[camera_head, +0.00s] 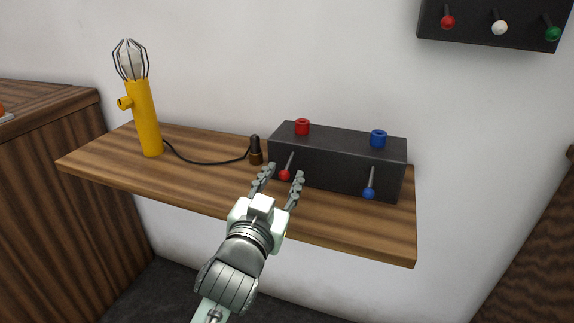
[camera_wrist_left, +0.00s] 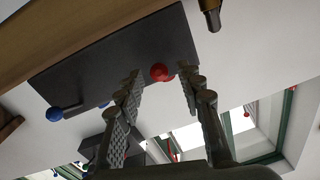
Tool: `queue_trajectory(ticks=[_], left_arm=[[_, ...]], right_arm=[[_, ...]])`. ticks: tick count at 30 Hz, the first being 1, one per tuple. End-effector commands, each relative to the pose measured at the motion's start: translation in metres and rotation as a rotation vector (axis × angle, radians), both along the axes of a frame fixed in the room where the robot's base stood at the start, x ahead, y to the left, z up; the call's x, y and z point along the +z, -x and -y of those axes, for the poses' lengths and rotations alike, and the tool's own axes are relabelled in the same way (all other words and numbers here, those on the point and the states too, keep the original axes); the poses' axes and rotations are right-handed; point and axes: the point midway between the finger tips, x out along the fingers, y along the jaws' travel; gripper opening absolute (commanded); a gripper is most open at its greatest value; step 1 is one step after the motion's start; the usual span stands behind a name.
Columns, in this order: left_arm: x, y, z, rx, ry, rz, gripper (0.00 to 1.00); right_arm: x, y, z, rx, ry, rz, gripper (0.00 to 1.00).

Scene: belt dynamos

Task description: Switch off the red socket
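The black socket box (camera_head: 330,165) stands on a wooden shelf. A red socket (camera_head: 302,127) and a blue socket (camera_head: 378,138) sit on its top. Below the red socket, a metal lever with a red knob (camera_head: 285,175) sticks out of the front and slopes down. My left gripper (camera_head: 283,177) is open, with one fingertip on each side of the red knob. The left wrist view shows the red knob (camera_wrist_left: 161,72) between the open fingers, nearer the finger at right. I cannot tell whether a finger touches it. My right gripper is out of view.
A similar lever with a blue knob (camera_head: 369,193) is on the box's right. A black-and-brown plug (camera_head: 256,151) on a cable from the yellow caged lamp (camera_head: 146,117) stands left of the box. The wooden shelf (camera_head: 200,190) has bare room at left.

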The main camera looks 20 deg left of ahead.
Motion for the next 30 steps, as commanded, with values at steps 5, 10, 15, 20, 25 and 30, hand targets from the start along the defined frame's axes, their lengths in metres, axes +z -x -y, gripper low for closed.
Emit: queue_trajectory(ticks=[5,10,15,20,25,30], left_arm=[[0.001,-0.024,-0.001,0.001,-0.002,0.001,0.37],[0.0,-0.033,-0.002,0.001,-0.001,0.0,0.37],[0.0,-0.033,-0.002,0.0,-0.001,-0.001,0.37],[0.0,-0.033,-0.002,0.0,-0.001,-0.001,0.25],[0.0,-0.033,-0.002,0.0,-0.001,-0.001,0.04],[0.0,-0.033,-0.002,0.0,-0.001,-0.001,0.0]], right_arm=[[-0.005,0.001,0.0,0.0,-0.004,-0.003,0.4],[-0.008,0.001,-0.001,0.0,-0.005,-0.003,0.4],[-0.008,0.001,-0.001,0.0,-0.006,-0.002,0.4],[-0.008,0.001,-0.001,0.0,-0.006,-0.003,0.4],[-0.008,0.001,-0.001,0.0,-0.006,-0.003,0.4],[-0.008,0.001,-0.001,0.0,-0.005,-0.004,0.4]])
